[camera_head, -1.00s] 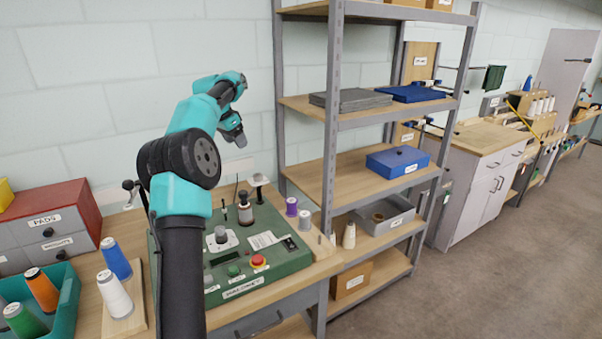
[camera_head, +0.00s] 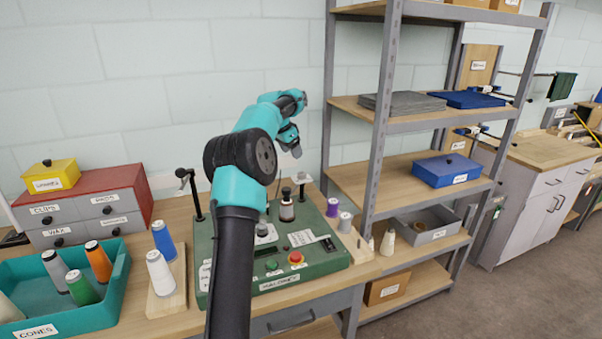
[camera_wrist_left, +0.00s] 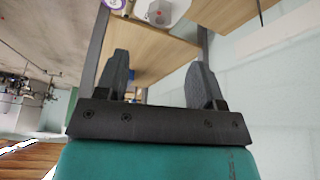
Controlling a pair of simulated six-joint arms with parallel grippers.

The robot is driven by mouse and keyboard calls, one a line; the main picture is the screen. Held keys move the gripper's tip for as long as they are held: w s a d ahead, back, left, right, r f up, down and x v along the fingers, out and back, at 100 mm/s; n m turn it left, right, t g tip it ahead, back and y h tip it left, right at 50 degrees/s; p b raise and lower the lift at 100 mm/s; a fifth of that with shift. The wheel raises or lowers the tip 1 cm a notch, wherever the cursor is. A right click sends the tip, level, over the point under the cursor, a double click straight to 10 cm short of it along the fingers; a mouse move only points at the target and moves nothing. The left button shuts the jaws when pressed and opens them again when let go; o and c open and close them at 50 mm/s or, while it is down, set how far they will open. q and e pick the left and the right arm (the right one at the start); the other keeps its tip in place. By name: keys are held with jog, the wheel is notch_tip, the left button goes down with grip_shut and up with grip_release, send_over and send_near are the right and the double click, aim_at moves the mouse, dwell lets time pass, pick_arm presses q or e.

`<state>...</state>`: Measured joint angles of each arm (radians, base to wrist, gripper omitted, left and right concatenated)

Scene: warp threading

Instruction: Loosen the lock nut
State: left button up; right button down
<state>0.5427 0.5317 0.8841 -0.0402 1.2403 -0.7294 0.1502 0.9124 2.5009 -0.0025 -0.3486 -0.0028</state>
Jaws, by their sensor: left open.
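A green tester panel (camera_head: 325,262) stands on the wooden bench, partly hidden behind my left arm. It carries a dark-and-grey spool-like post (camera_head: 287,206), a white plate with a grey knob (camera_head: 264,230), a red button (camera_head: 295,257) and a green button (camera_head: 271,265). I cannot tell which part is the lock nut. My left gripper (camera_head: 295,148) hangs in the air above the back of the panel, touching nothing. In the left wrist view its two dark fingers (camera_wrist_left: 160,78) are apart with nothing between them. My right gripper is in neither view.
A metal shelf rack (camera_head: 380,130) rises close to the right of the panel. Purple (camera_head: 333,207) and grey spools stand at the panel's right. Cones on a wooden board (camera_head: 180,285), a teal bin (camera_head: 120,285) and a red-topped drawer box (camera_head: 110,180) fill the left.

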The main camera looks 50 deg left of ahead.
aim_at(302, 173)
pick_arm(q)
jog(key=x, duration=1.1)
jog(key=shift+c, duration=0.3)
jog(key=c, duration=0.9)
jog(key=shift+o, duration=0.2)
